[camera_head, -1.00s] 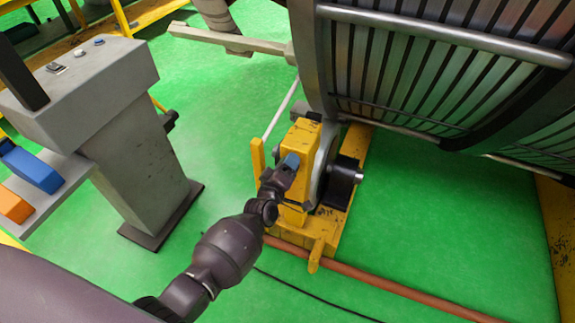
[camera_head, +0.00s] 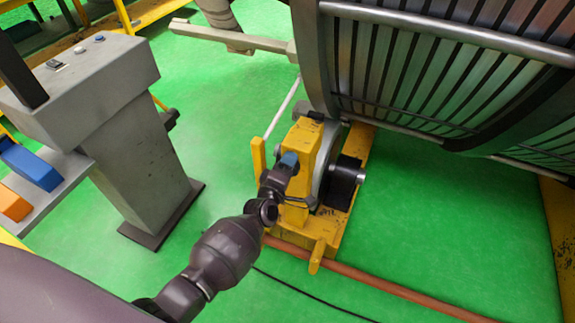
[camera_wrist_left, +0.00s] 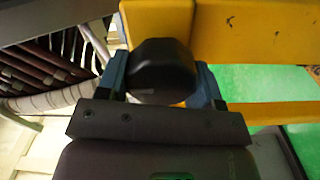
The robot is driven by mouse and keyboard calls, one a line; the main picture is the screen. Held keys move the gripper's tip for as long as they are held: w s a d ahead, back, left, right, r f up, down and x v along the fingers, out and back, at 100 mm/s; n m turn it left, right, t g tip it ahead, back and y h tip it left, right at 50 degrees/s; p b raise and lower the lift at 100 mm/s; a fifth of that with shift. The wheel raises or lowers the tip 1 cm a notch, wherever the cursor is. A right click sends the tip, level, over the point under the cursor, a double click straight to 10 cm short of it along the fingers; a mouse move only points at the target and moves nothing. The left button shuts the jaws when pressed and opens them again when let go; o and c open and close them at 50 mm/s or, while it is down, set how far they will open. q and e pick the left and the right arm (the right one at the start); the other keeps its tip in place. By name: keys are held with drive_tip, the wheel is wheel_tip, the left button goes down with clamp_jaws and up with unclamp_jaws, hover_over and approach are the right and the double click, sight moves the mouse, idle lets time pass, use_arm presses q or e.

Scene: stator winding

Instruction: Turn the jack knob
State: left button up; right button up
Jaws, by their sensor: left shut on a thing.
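The jack knob (camera_wrist_left: 162,68) is a dark, rounded, faceted knob on the yellow jack frame, large in the left wrist view. My left gripper (camera_wrist_left: 162,82) has its blue fingertips on both sides of the knob and is shut on it. In the head view my left gripper (camera_head: 287,163) is at the front face of the yellow jack (camera_head: 300,150), and the knob is hidden behind the gripper there. My right gripper is not in view.
A large slatted metal stator (camera_head: 440,70) stands above and right of the jack. A grey console (camera_head: 130,130) stands at left, with blue (camera_head: 30,165) and orange (camera_head: 14,205) items beside it. A reddish pipe (camera_head: 370,283) and a black cable (camera_head: 310,293) cross the green floor.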

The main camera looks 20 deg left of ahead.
use_arm(q)
drive_tip(key=o, duration=0.9)
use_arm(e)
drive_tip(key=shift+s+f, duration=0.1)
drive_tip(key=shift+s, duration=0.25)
use_arm(q)
drive_tip(key=shift+s, duration=0.3)
drive_tip(key=s+p, duration=0.1)
drive_tip(key=s, duration=0.9)
drive_tip(key=shift+s+a+p, duration=0.1)
drive_tip(key=shift+a+p, duration=0.05)
drive_tip(key=shift+p, duration=0.15)
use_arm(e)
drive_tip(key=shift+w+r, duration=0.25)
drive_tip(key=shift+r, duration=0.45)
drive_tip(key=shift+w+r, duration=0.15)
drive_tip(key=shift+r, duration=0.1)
